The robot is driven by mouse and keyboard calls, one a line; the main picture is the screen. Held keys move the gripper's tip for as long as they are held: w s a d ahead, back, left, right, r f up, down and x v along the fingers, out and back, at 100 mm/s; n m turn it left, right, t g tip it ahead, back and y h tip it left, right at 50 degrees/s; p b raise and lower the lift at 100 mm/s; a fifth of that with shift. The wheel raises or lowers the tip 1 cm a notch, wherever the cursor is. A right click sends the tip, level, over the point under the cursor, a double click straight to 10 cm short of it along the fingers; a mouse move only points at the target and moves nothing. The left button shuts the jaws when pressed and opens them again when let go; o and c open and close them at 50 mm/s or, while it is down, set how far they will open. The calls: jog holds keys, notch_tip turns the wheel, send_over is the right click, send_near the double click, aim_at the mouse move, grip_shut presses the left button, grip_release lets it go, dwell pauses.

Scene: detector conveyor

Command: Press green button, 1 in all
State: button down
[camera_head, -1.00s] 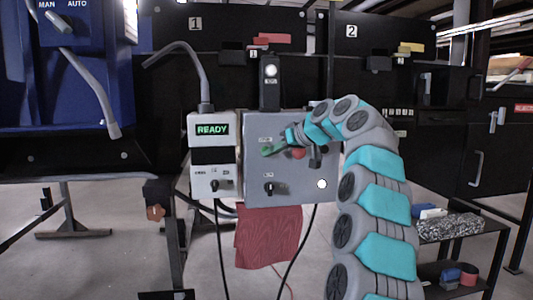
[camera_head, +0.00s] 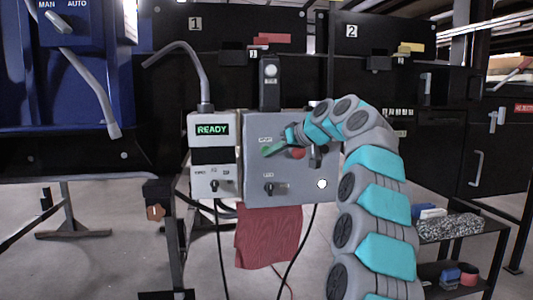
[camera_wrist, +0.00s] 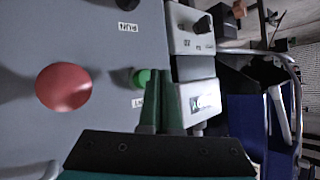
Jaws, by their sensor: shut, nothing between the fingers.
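The green button (camera_head: 267,151) is on the left part of the grey control panel (camera_head: 302,193) in the head view. In the wrist view the green button (camera_wrist: 140,77) shows just beyond my fingertips, partly covered by them. My gripper (camera_wrist: 158,76) is shut and empty, its dark green fingers pointing at the button. In the head view my gripper (camera_head: 275,147) reaches in from the right across the panel. The tips are at or very close to the button; I cannot tell if they touch.
A red button (camera_wrist: 64,87) sits beside the green one, with my arm close to it in the head view. A white box (camera_head: 213,157) with a READY display adjoins the panel on the left. A red cloth (camera_head: 268,237) hangs below.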

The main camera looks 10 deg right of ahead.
jog(key=shift+w, duration=0.15)
jog(key=shift+w+p, duration=0.3)
jog(key=shift+p, duration=0.15)
jog(key=shift+w+p, duration=0.45)
jog(key=shift+p, duration=0.05)
dwell(0.7)
dwell(0.4)
jog(key=shift+s+b, duration=0.85)
jog(key=shift+s, duration=0.05)
jog(key=shift+s, duration=0.1)
